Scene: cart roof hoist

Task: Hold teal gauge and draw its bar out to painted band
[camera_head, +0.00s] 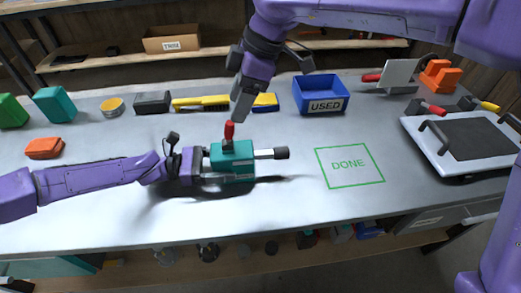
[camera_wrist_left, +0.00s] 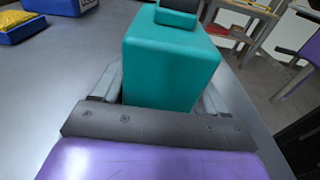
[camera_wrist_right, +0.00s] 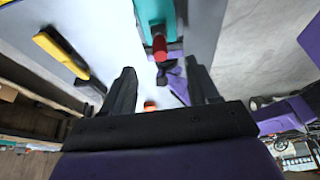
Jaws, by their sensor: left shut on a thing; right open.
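The teal gauge (camera_head: 232,160) stands on the bench in the head view, with a red-tipped lever (camera_head: 229,131) on top. Its silver bar (camera_head: 264,154) sticks out to the right and ends in a black knob (camera_head: 282,153). I cannot make out a painted band. My left gripper (camera_head: 207,165) is shut on the gauge body from the left; the left wrist view shows the teal body (camera_wrist_left: 168,70) between the fingers. My right gripper (camera_head: 241,113) is open and empty, pointing down above the gauge near the lever. In the right wrist view the red lever tip (camera_wrist_right: 160,48) lies beyond the fingers.
A green DONE square (camera_head: 349,165) is clear on the bench to the right. A blue USED bin (camera_head: 321,107), a yellow brush (camera_head: 201,103) and a black box (camera_head: 152,102) stand behind. A tray with a dark panel (camera_head: 433,158) lies at the right. An orange block (camera_head: 44,148) lies left.

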